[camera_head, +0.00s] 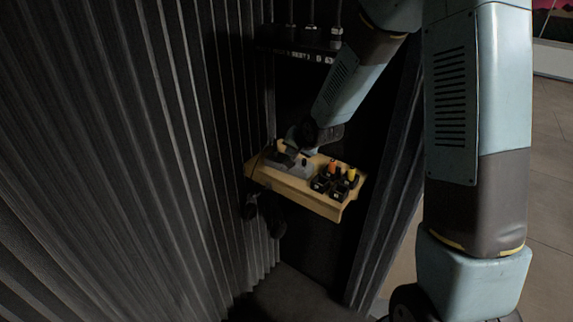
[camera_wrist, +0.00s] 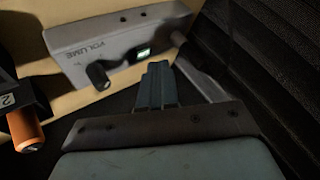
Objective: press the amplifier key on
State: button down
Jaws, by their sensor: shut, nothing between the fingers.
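The amplifier (camera_wrist: 110,42) is a grey box lettered VOLUME, with a black knob (camera_wrist: 98,74) on its face. A small green-lit patch, seemingly the key (camera_wrist: 143,54), sits on the face to the right of the knob. My gripper (camera_wrist: 157,70) is shut and empty; in the wrist view its fingertips appear just below and right of the green patch. I cannot tell whether they touch the face. In the head view the amplifier (camera_head: 290,168) sits on a wooden shelf, with my gripper (camera_head: 291,151) over it, small and dark.
The wooden shelf (camera_head: 325,207) also holds black holders (camera_head: 321,184) with orange-topped pieces; an orange cylinder (camera_wrist: 24,128) shows at left in the wrist view. Dark pleated curtains (camera_head: 150,150) hang close by. A rack with cables (camera_head: 300,50) is above. Floor is open at far right.

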jog(key=shift+f, duration=0.1)
jog(key=shift+s+f, duration=0.1)
jog(key=shift+f, duration=0.2)
jog(key=shift+f, duration=0.25)
dwell(0.6)
jog(key=shift+r, duration=0.75)
notch_tip(320, 180, up, 6)
dwell(0.8)
